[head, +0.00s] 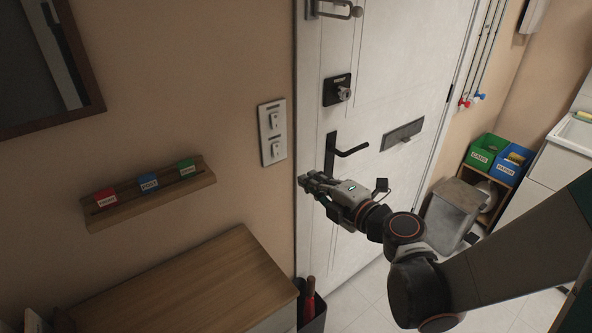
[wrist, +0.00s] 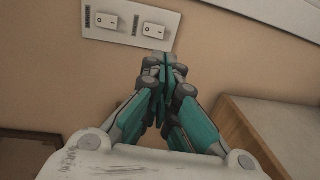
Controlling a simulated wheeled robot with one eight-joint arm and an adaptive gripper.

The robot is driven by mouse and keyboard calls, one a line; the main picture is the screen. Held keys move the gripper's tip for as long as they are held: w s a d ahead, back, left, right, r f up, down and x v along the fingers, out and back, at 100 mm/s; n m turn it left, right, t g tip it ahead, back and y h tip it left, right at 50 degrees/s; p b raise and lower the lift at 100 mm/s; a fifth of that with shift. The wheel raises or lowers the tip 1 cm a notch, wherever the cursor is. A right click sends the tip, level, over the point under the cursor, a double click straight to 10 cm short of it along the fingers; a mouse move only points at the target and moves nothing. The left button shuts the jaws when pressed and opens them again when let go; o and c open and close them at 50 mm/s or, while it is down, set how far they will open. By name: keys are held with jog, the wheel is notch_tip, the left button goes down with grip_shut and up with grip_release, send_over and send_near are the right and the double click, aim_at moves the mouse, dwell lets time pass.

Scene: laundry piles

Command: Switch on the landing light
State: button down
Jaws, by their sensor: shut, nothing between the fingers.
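A pale switch plate (head: 272,132) is fixed to the tan wall left of the white door. It carries an upper rocker switch (head: 274,121) and a lower rocker switch (head: 275,151); their labels are too small to read. In the wrist view the plate (wrist: 132,36) lies at the top, with a left rocker (wrist: 106,20) and a right rocker (wrist: 154,30). My gripper (head: 312,181) is shut and empty, in front of the door and lower right of the plate. Its fingertips (wrist: 162,67) appear just below the right rocker; contact cannot be told.
The door (head: 390,70) has a lever handle (head: 335,150) close to my gripper and a lock (head: 338,90) above. A wooden rail (head: 150,195) with coloured tags is on the left wall. A wooden-topped cabinet (head: 190,285) stands below. Green and blue bins (head: 487,150) are far right.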

aim_at(271, 156)
jog(key=b+x, duration=0.3)
jog(key=x, duration=1)
jog(key=shift+w+a, duration=0.1)
jog(key=shift+w+a+f, duration=0.15)
jog(key=shift+w+a, duration=0.05)
jog(key=shift+w, duration=0.1)
